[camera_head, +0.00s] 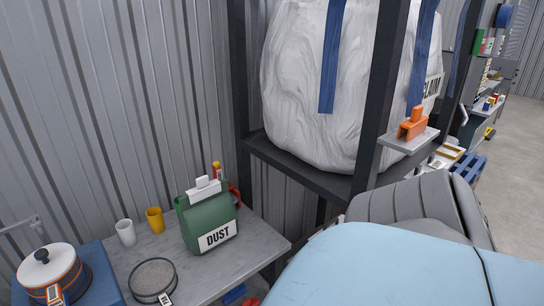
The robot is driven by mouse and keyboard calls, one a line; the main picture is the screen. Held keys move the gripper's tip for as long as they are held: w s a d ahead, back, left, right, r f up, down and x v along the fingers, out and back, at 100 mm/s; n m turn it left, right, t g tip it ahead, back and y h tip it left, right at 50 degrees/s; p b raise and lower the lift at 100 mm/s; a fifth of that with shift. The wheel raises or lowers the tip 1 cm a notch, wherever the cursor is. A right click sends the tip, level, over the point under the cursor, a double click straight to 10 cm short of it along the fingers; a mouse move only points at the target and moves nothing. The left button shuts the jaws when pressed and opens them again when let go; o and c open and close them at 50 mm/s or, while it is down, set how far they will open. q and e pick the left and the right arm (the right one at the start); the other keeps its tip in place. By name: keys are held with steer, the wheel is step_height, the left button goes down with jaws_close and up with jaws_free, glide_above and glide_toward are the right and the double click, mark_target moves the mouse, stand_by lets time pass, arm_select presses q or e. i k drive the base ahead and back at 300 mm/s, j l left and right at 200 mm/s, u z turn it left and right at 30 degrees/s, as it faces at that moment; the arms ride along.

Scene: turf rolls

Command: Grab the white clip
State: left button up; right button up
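A white clip (203,188) sits across the top edge of a green bag (208,220) with a black-and-white DUST label. The bag stands upright on a grey bench (225,258) in the lower left half of the head view. The clip appears to pinch the bag's top. Neither of my grippers shows in this view.
An orange clip (413,124) stands on a small grey shelf (410,140) at right. A white cup (126,233), a yellow cup (155,220), a round sieve (152,278) and a lidded pot (50,272) surround the bag's left. A pale blue surface (385,270) fills the lower right.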

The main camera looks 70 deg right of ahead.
mark_target(205, 188)
steer(key=z, duration=1.55)
